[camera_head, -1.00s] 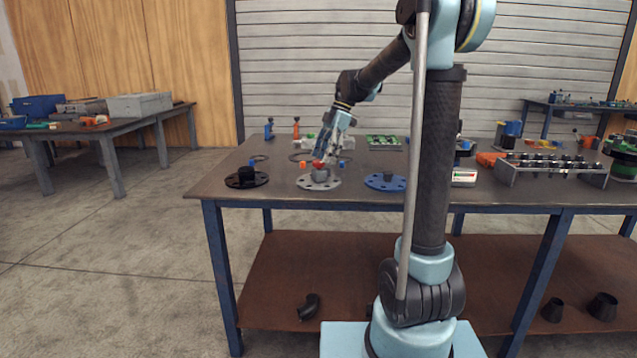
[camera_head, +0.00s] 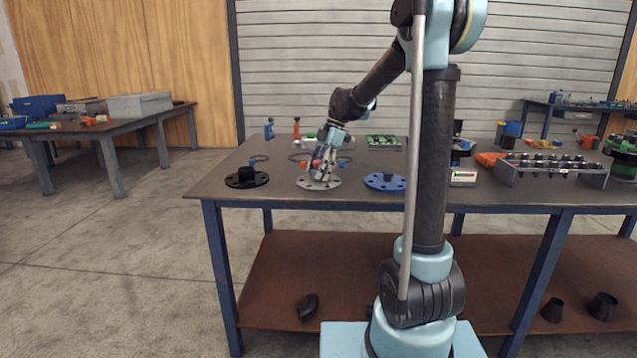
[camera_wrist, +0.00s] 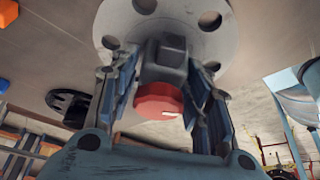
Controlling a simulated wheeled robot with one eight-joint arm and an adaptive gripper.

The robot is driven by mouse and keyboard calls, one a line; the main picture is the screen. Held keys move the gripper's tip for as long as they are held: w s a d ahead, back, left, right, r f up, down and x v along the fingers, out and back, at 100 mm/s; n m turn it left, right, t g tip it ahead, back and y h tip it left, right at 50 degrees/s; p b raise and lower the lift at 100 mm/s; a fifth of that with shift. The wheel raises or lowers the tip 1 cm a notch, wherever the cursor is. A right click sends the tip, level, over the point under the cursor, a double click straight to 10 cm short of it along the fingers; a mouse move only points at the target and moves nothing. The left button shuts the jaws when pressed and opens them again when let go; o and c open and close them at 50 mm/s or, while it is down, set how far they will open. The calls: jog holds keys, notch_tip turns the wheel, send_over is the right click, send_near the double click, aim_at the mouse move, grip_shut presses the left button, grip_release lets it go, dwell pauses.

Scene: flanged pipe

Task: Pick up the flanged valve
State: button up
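The flanged valve (camera_head: 306,184) lies on the workbench as a light grey disc with bolt holes. The wrist view shows its disc (camera_wrist: 215,40), with a grey block and a round red cap (camera_wrist: 158,101) at its centre. My gripper (camera_head: 322,168) is down at the valve and hides much of its middle in the head view. In the wrist view my gripper (camera_wrist: 168,66) is open, one finger on each side of the grey block and red cap. I cannot tell whether either finger touches the block.
A black flange (camera_head: 246,178) lies left of the valve and a blue flange (camera_head: 383,182) lies right. Small orange and blue pieces and rings lie behind. A rack (camera_head: 552,168) and a small box (camera_head: 463,177) stand on the right of the bench (camera_head: 285,196). The front left is clear.

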grip_shut()
jog(key=shift+r, duration=0.1)
